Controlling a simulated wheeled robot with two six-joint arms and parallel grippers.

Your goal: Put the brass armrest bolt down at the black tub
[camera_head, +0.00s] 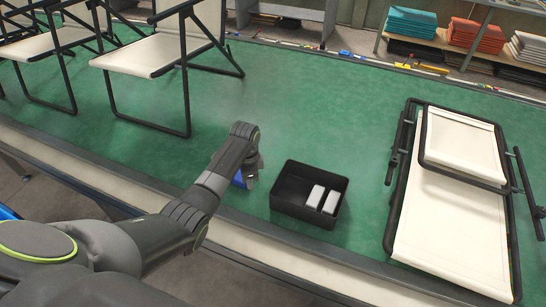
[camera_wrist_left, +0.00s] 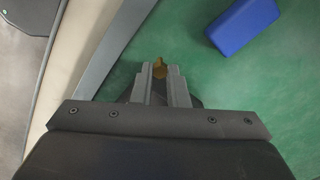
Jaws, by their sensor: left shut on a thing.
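The brass armrest bolt (camera_wrist_left: 160,66) shows between the fingertips of my left gripper (camera_wrist_left: 161,82) in the left wrist view. The gripper is shut on it, above the green surface. In the head view my left gripper (camera_head: 250,176) is just left of the black tub (camera_head: 297,211); the bolt cannot be made out there. My right gripper is in neither view.
A blue block (camera_wrist_left: 245,25) lies on the green mat (camera_head: 260,105) beside my left gripper, partly hidden in the head view (camera_head: 239,179). A folded cream lounger (camera_head: 448,230) lies right of the tub. Unfolded chairs (camera_head: 150,55) stand at the back left.

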